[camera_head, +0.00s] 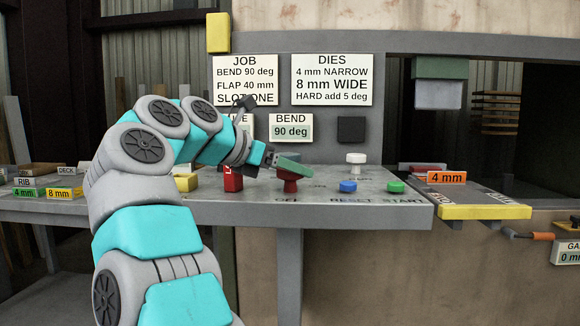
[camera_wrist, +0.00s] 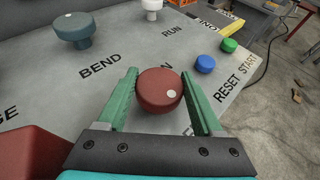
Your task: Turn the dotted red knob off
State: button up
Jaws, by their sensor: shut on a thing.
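The red knob (camera_wrist: 160,91) is a round cap with one pale dot on top; in the wrist view the dot is toward its lower right edge. In the head view the knob (camera_head: 290,186) stands on the grey panel (camera_head: 330,209), its top partly hidden by my gripper (camera_head: 288,164). My gripper's green fingers (camera_wrist: 163,98) are on either side of the knob in the wrist view, shut on it. An OFF label (camera_head: 286,200) lies in front of the knob. In the wrist view a label beyond the knob ends in N (camera_wrist: 168,67), partly hidden.
A blue-grey dotted knob (camera_wrist: 74,30) stands by the BEND label. A white knob (camera_head: 356,160), blue button (camera_head: 348,187) and green button (camera_head: 395,187) are right of the red knob. A red block (camera_head: 232,181) stands close on its left. A yellow-edged tray (camera_head: 484,212) is further right.

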dwell(0.4)
jog(key=o, duration=1.4)
jog(key=shift+c, duration=0.2)
jog(key=shift+s, duration=0.1)
